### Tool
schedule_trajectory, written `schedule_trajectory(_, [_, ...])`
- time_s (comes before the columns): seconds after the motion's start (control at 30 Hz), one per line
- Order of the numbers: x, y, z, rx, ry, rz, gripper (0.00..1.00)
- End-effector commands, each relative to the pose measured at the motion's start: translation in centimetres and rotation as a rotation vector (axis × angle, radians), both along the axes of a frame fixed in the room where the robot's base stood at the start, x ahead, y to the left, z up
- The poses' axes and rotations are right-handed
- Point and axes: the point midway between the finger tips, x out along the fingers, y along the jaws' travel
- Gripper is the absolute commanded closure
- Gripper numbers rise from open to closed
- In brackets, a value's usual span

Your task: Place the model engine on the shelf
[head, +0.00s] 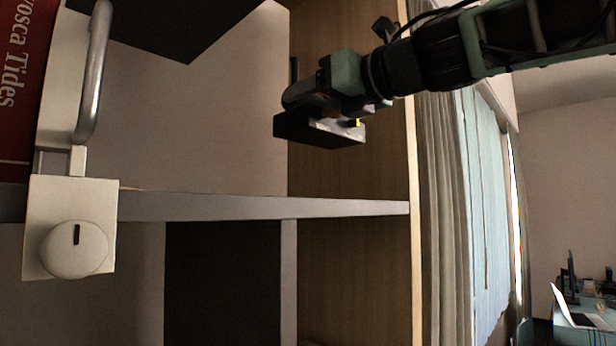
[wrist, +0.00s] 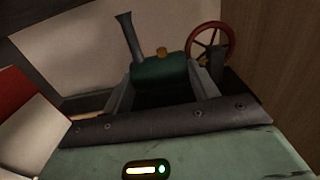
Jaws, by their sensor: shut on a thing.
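The model engine has a green boiler (wrist: 160,72), a dark funnel, a brass cap and a red spoked wheel in the wrist view. Its dark block-like base (head: 318,130) shows in the head view. My gripper (head: 318,98) is shut on the engine and holds it in the air above the shelf board (head: 260,207), near the wooden side panel. A clear gap shows between the base and the board's front edge. In the wrist view, my gripper's fingers (wrist: 163,88) are on both sides of the boiler. Much of the engine is hidden by my gripper in the head view.
A red book (head: 22,85) and a white object with a metal handle and knob (head: 74,240) stand at the left. The wooden side panel (head: 350,60) is close on the right. A dark panel (head: 175,25) hangs above. The board's middle looks clear.

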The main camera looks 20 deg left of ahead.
Motion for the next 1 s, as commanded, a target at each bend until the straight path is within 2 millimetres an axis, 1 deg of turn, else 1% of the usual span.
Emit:
schedule_trajectory(0.03, [-0.2,0.0,-0.5,0.003,-0.001,0.002,1.0])
schedule_trajectory(0.2, [-0.1,-0.1,-3.5,0.004,0.001,-0.001,1.0])
schedule_trajectory(0.3, [-0.1,-0.1,-4.8,0.003,0.0,-0.001,1.0])
schedule_trajectory(0.53, [-0.1,-0.1,-6.3,0.004,-0.003,-0.001,1.0])
schedule_trajectory(0.7, [0.0,-0.1,-8.6,0.003,-0.001,-0.001,1.0])
schedule_trajectory(0.77, [0.0,-0.1,-9.2,0.002,-0.002,-0.001,1.0])
schedule_trajectory(0.83, [-0.1,-0.1,-9.4,0.004,-0.002,-0.001,1.0])
schedule_trajectory(1.0, [-0.1,-0.1,-9.4,0.004,-0.004,-0.001,1.0])
